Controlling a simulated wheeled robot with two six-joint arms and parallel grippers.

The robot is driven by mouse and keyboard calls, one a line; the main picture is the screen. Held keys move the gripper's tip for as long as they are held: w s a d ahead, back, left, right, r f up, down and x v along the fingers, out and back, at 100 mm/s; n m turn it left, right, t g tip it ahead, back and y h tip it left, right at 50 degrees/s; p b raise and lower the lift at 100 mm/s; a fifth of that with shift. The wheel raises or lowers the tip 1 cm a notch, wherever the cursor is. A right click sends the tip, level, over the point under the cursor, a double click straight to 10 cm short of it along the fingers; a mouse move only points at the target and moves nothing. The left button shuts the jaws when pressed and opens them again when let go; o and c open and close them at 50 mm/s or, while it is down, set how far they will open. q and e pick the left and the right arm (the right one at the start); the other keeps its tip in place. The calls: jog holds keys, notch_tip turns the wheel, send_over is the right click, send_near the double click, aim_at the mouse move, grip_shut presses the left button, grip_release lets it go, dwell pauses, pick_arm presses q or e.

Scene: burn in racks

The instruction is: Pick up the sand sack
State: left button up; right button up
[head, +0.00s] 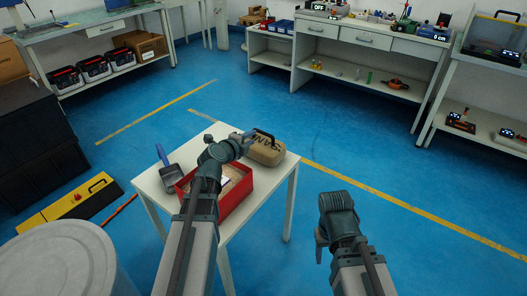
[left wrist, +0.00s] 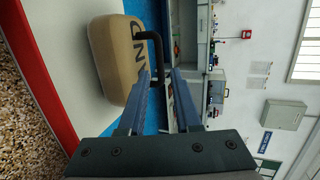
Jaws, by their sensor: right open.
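The sand sack (head: 263,151) is a tan, rounded bag with dark lettering and a dark handle, on the white table's far right corner. It also shows at the upper left of the left wrist view (left wrist: 120,62). My left gripper (head: 250,137) is at the sack's handle. In the left wrist view its two fingers (left wrist: 160,74) are apart, and part of the dark handle (left wrist: 157,50) appears between or just ahead of the tips; contact is not clear. My right gripper (head: 319,246) hangs low right of the table, apart from the sack, its fingers partly hidden.
A red tray (head: 213,222) of granular material sits on the white table (head: 150,188) under my left arm, beside a dustpan (head: 168,170). Blue floor is clear to the right.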

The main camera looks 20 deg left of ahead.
aim_at(263, 133)
pick_arm(q)
jog(key=b+x, duration=0.1)
jog(key=x, duration=0.3)
jog(key=shift+w, duration=0.15)
jog(key=shift+d+b+x, duration=0.15)
jog(key=shift+b+x, duration=0.35)
jog(key=shift+x, duration=0.85)
jog(key=shift+d+b+x, duration=0.2)
jog(key=shift+b+x, duration=0.25)
jog(key=shift+x, duration=0.9)
jog(key=shift+s+f, duration=0.1)
jog(key=shift+s, duration=0.15)
grip_shut()
